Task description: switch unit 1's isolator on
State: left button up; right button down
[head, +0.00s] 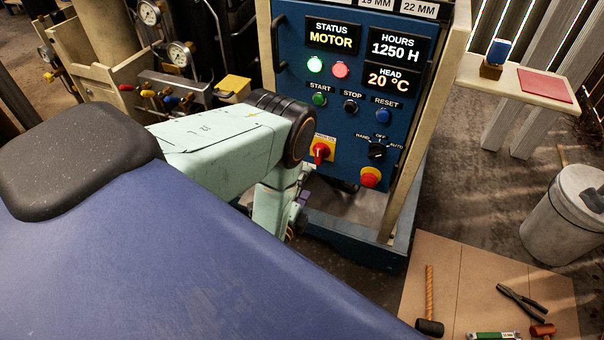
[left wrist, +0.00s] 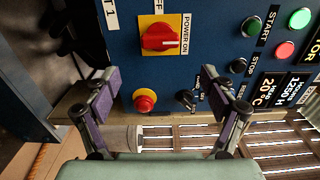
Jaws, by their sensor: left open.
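Unit 1's isolator is a red rotary knob on a yellow plate (head: 321,152), low on the blue control panel. It also shows in the left wrist view (left wrist: 163,37), at the top centre. Its handle lies in line with the POWER ON label, across from the OFF label's direction. My left gripper (left wrist: 168,82) is open and empty, its purple-padded fingers apart. The isolator lies beyond the gap between the fingers, with no contact visible. In the head view the left gripper (head: 297,214) is mostly hidden behind my arm. My right gripper is not in view.
A red emergency button (head: 370,177) and a black selector (head: 377,150) sit beside the isolator. START, STOP and RESET buttons are above. The green lamp (head: 315,65) and red lamp (head: 340,70) look bright. Tools lie on a board (head: 430,265) at lower right.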

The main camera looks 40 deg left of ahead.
aim_at(319, 158)
pick_arm(q)
jog(key=shift+v, duration=1.15)
jog(key=x, duration=1.2)
jog(key=shift+a, duration=0.1)
